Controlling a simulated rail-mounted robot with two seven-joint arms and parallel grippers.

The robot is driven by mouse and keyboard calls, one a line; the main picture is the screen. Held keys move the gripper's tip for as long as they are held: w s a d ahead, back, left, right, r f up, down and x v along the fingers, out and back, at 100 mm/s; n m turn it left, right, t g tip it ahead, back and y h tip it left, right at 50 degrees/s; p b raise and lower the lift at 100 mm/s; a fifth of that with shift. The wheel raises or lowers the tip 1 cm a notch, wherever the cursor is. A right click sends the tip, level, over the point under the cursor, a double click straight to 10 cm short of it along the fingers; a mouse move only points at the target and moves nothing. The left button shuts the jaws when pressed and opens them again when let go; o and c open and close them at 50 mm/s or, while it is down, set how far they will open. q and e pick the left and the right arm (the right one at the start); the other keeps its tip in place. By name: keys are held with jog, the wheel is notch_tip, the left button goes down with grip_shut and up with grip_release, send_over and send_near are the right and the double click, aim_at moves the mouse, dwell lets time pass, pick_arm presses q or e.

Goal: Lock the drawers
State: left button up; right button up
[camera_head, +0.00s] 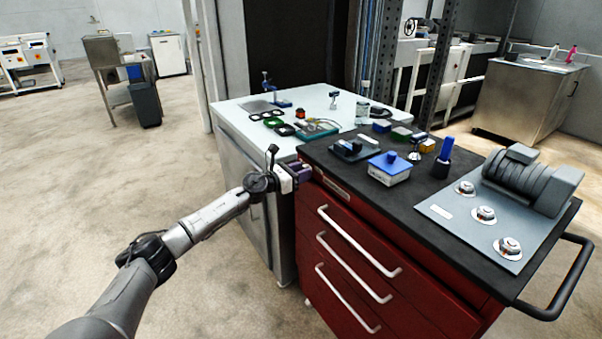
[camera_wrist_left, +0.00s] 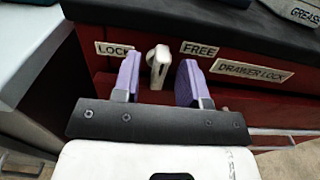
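The red drawer cabinet (camera_head: 377,238) has a black top and several drawers with white bar handles; the drawers look closed. In the left wrist view, a white lock knob (camera_wrist_left: 158,64) sits on the red cabinet front (camera_wrist_left: 235,92), between a "LOCK" label (camera_wrist_left: 114,48) on its left and a "FREE" label (camera_wrist_left: 199,49) on its right. A "DRAWER LOCK" label (camera_wrist_left: 251,70) is further right. My left gripper (camera_wrist_left: 160,80) is open, its purple fingers on either side of the knob, apart from it. In the head view my left gripper (camera_head: 300,172) is at the cabinet's upper left front corner. My right gripper is not seen.
On the cabinet top are a grey roller unit (camera_head: 530,180), a control panel with knobs (camera_head: 484,214), a blue-lidded box (camera_head: 390,167) and a blue-handled tool (camera_head: 445,152). A white-topped bench (camera_head: 232,112) adjoins on the left.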

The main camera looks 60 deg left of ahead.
pick_arm(q)
jog(key=shift+c, duration=0.3)
grip_shut()
dwell(0.3)
jog(key=n+p, duration=0.4)
jog(key=n, duration=0.2)
jog(key=n+p, duration=0.5)
jog(key=n, duration=0.1)
jog(key=n+p, duration=0.5)
jog(key=shift+a+f+n, duration=0.1)
jog(key=shift+a+n, duration=0.15)
jog(key=shift+n, duration=0.15)
jog(key=shift+f+p, duration=0.1)
jog(key=shift+p, duration=0.2)
